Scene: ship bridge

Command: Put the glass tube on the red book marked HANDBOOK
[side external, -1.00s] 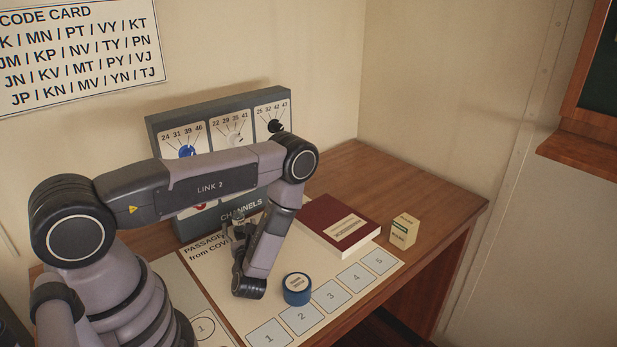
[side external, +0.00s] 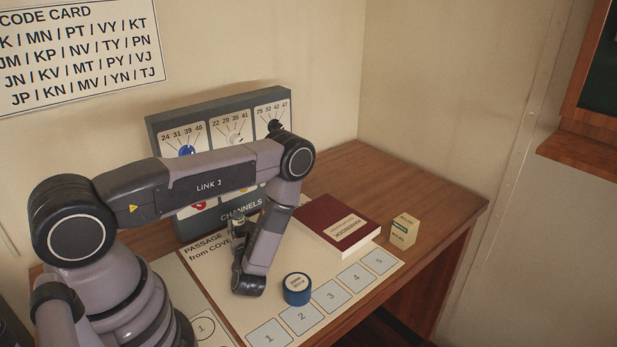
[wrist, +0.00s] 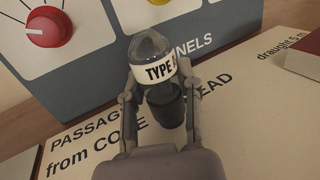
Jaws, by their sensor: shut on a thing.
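The glass tube (wrist: 150,45) has a clear rounded top, a white band lettered "TYPE" and a dark lower part. My gripper (wrist: 158,92) is shut on it, one finger on each side, and the tube stands roughly upright in the wrist view. In the side view my gripper (side external: 238,232) is over the printed sheet in front of the channels panel, partly hidden by my arm. I cannot tell whether the tube touches the sheet. The red book (side external: 318,208) lies flat on the desk to the right of my gripper, with a pale label. Its edge shows in the wrist view (wrist: 305,52).
A round blue tin (side external: 297,290) stands on the sheet between my gripper and the numbered squares. A small cream box (side external: 404,231) stands right of the book. The grey channels panel (side external: 222,112) rises close behind my gripper. Bare desk (side external: 385,180) lies behind the book.

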